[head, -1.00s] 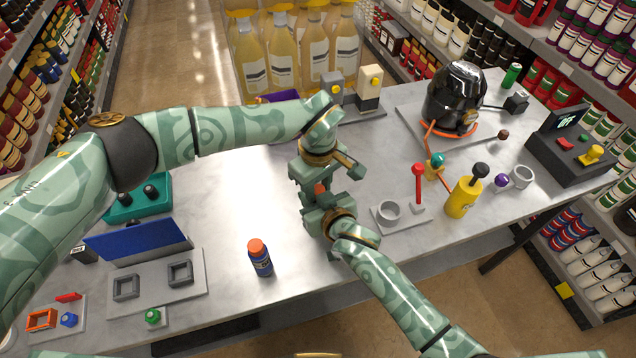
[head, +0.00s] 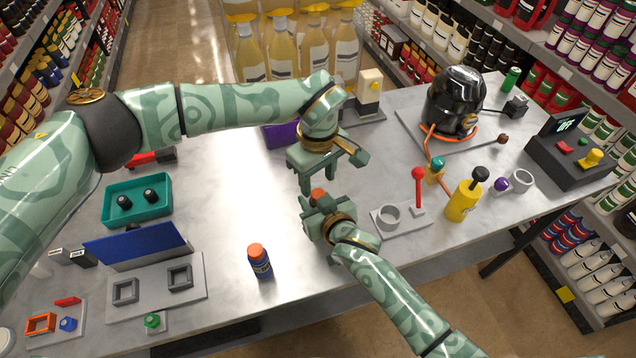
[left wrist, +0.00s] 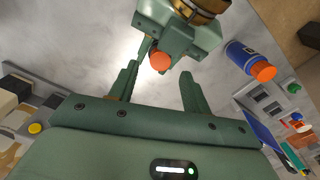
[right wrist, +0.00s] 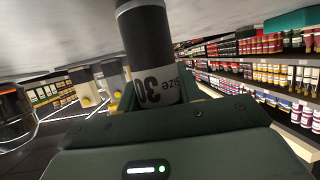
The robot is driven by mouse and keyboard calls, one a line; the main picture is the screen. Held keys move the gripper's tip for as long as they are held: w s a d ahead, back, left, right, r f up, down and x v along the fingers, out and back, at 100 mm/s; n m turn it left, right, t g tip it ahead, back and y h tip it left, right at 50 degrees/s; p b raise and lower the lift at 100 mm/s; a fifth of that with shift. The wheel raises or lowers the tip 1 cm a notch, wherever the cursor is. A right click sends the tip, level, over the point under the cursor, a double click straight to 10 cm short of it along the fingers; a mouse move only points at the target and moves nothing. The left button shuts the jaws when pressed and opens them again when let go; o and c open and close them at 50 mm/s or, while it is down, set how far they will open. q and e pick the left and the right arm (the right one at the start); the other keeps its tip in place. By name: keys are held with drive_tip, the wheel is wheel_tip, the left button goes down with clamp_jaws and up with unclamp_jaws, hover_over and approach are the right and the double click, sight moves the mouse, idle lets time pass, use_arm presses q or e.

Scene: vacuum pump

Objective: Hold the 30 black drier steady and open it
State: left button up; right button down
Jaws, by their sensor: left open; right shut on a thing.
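The 30 black drier (right wrist: 146,45) is a dark cylinder whose white label reads "Size 30" in the right wrist view. My right gripper (head: 324,220) is shut on it above the table. Its orange cap (head: 317,194) shows at the top of the right gripper, and also in the left wrist view (left wrist: 160,61). My left gripper (head: 320,180) is open and empty, just above the cap, its fingers pointing down towards it. In the left wrist view the cap lies between the fingertips' directions, apart from both fingers. The drier's body is mostly hidden in the head view.
A blue bottle with an orange cap (head: 260,262) stands near the front edge. A grey stand with a ring (head: 400,218) and a yellow bottle (head: 464,200) are to the right. A teal tray (head: 137,200) is at left. The middle-left table is clear.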

drive_tip(key=c, duration=0.9)
unclamp_jaws()
